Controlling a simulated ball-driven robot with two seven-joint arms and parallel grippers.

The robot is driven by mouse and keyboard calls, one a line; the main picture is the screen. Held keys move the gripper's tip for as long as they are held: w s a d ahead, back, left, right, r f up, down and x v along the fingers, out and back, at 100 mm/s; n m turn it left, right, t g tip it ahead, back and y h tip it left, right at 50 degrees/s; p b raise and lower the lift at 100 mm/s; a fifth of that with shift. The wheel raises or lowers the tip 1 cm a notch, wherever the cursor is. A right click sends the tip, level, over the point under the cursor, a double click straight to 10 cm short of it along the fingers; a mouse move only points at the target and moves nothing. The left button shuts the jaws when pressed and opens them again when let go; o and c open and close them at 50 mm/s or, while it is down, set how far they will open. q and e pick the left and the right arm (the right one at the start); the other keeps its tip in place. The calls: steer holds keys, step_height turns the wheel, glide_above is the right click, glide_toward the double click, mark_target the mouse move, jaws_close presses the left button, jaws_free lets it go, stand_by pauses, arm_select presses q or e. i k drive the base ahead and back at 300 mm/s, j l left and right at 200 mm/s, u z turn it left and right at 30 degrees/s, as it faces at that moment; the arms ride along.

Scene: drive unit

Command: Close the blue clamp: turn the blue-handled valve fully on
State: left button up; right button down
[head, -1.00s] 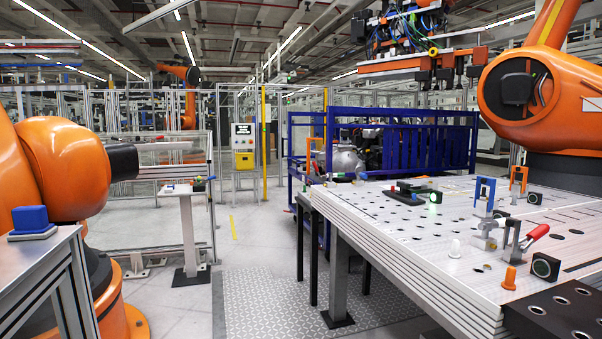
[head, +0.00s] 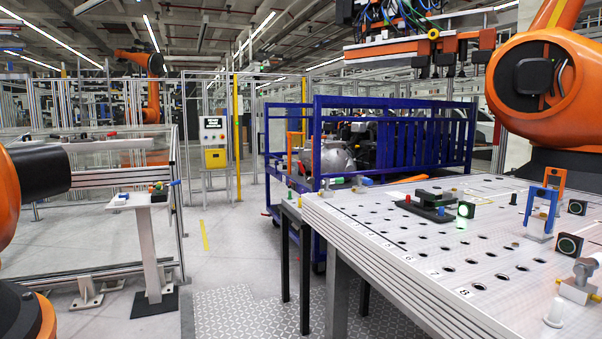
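A blue upright frame-shaped handle (head: 541,210), which looks like the blue clamp, stands on the right part of the perforated white table (head: 400,255). It appears raised. A similar orange one (head: 555,178) stands just behind it. Another small blue handle-like part (head: 174,183) shows on the pedestal stand (head: 146,245) at left. These are too small to tell which is the valve or how it is turned. Neither of my grippers is in view.
A black fixture with a green-lit button (head: 466,210) sits mid-table. A blue cage cart (head: 395,140) stands behind the table. Orange robot arms flank both sides. Floor between pedestal and table is clear.

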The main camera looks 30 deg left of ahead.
mark_target(360, 178)
steer(key=i+j, duration=0.65)
steer(key=j, duration=0.2)
steer(key=i+j+u, duration=0.15)
steer(key=i+j, duration=0.5)
steer(key=j, duration=0.2)
